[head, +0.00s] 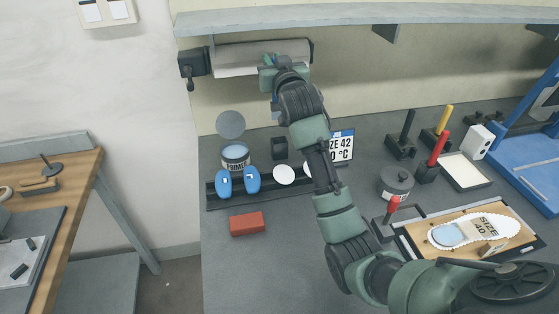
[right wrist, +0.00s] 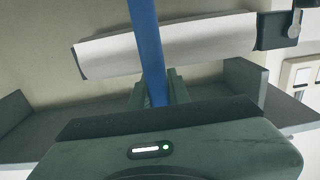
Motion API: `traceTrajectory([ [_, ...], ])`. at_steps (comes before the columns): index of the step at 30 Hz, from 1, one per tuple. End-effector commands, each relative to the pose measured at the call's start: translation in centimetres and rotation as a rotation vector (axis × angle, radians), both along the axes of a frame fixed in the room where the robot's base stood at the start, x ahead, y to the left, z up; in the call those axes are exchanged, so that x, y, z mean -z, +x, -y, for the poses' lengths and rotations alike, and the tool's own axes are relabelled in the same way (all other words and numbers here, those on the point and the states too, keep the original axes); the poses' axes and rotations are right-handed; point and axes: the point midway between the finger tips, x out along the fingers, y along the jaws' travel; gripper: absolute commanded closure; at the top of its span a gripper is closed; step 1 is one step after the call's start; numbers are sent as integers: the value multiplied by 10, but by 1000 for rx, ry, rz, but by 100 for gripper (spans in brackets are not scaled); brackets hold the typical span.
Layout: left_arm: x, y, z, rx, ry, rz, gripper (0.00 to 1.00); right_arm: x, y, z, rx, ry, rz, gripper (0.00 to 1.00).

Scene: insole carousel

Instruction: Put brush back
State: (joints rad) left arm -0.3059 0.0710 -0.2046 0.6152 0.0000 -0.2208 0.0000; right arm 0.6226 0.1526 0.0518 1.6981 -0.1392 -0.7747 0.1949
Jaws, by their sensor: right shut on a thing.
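My right gripper (head: 272,72) is raised at the back, in front of the paper roll under the shelf. In the right wrist view it (right wrist: 158,92) is shut on a long blue handle (right wrist: 148,45), which I take to be the brush; its bristles are not in sight. In the head view my arm and gripper hide most of the brush. The primer can (head: 235,158) stands on the grey bench below, to the left of my arm. A round grey disc (head: 230,124), perhaps its lid, shows just behind it. My left gripper is not in view.
A paper roll (head: 240,58) hangs close behind my gripper. Two blue pieces (head: 223,184) and white discs (head: 284,174) are at a dark rail. A small black block (head: 280,148) stands behind it. A red block (head: 247,224) lies in front.

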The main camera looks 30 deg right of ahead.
Motion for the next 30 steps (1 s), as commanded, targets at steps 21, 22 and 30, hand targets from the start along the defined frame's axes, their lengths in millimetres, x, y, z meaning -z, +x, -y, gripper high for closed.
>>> traceTrajectory([
  [21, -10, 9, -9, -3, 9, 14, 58, 93, 13, 19, 25, 0, -3, 100],
  [22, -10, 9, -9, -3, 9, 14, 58, 98, 14, 19, 25, 0, -3, 100],
  [30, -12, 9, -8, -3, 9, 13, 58, 125, 13, 19, 24, 0, -1, 100],
])
